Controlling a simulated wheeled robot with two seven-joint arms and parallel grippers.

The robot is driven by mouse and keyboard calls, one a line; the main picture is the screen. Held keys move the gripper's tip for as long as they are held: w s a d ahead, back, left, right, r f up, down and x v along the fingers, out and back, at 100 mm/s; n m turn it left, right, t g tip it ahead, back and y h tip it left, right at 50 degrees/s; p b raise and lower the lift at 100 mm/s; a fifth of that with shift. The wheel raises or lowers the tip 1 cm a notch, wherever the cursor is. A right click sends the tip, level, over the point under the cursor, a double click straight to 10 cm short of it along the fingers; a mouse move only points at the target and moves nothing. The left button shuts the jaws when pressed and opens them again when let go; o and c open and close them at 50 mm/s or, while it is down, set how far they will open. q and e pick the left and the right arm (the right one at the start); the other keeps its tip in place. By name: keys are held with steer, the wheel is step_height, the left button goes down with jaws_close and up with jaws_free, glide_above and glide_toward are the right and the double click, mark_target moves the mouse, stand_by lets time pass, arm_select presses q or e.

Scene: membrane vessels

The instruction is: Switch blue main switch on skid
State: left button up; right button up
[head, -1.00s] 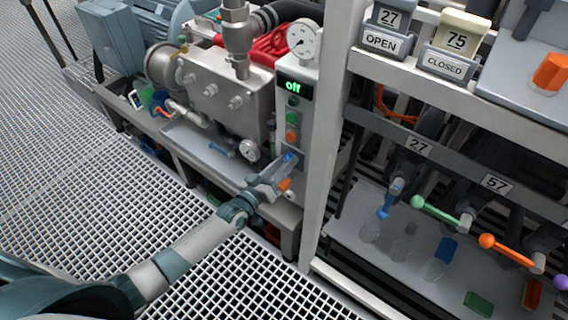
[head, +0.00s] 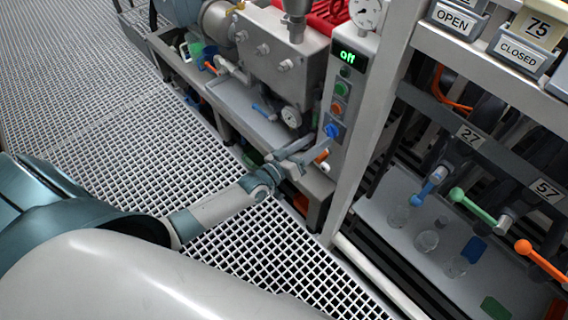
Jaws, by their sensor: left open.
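The blue main switch (head: 331,131) is a small blue knob at the bottom of the grey control panel (head: 338,148) on the skid. The switch is in plain view and appears apart from the fingers. My right gripper is not in view.
A white frame post (head: 372,130) stands right of the panel. Right of it is a rack with a blue valve handle (head: 428,187), a green one (head: 472,206) and an orange one (head: 540,258). Open floor grating (head: 110,100) lies left.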

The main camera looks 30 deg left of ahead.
arm_select(q)
steer(key=v, duration=1.3)
steer(key=shift+b, duration=0.35)
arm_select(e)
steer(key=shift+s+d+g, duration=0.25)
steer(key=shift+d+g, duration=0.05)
arm_select(q)
steer(key=shift+d, duration=0.1)
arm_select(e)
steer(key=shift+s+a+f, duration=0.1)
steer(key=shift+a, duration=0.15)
